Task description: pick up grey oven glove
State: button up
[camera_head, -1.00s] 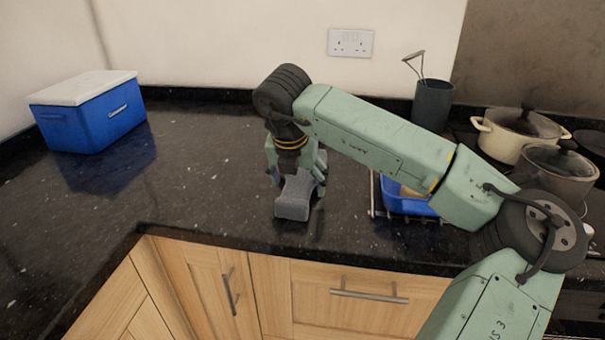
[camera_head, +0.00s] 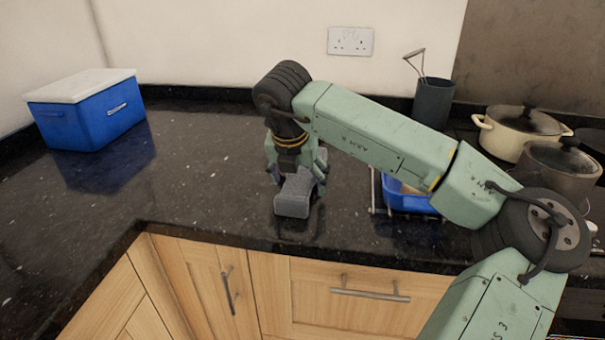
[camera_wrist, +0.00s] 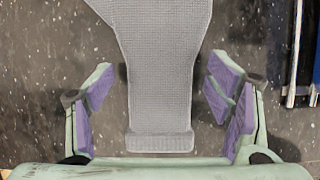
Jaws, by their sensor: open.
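The grey oven glove (camera_head: 293,198) lies on the dark granite worktop near its front edge, under my gripper. In the wrist view the glove (camera_wrist: 160,75) runs from the top edge down to its cuff, with part of a thumb shape at upper left. My gripper (camera_wrist: 163,88) is open, with one purple-padded finger on each side of the glove and a gap to it on both sides. In the head view my gripper (camera_head: 296,170) points down around the glove, and my wrist hides the glove's far part.
A blue box with a white lid (camera_head: 88,112) stands at the left. Right of my gripper are a blue tray (camera_head: 405,203) on a wire rack, a dark utensil pot (camera_head: 432,103), a cream pot (camera_head: 505,140) and a grey pot (camera_head: 556,176). The worktop's left middle is clear.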

jog(key=shift+c, duration=0.2)
jog(key=c, duration=1.3)
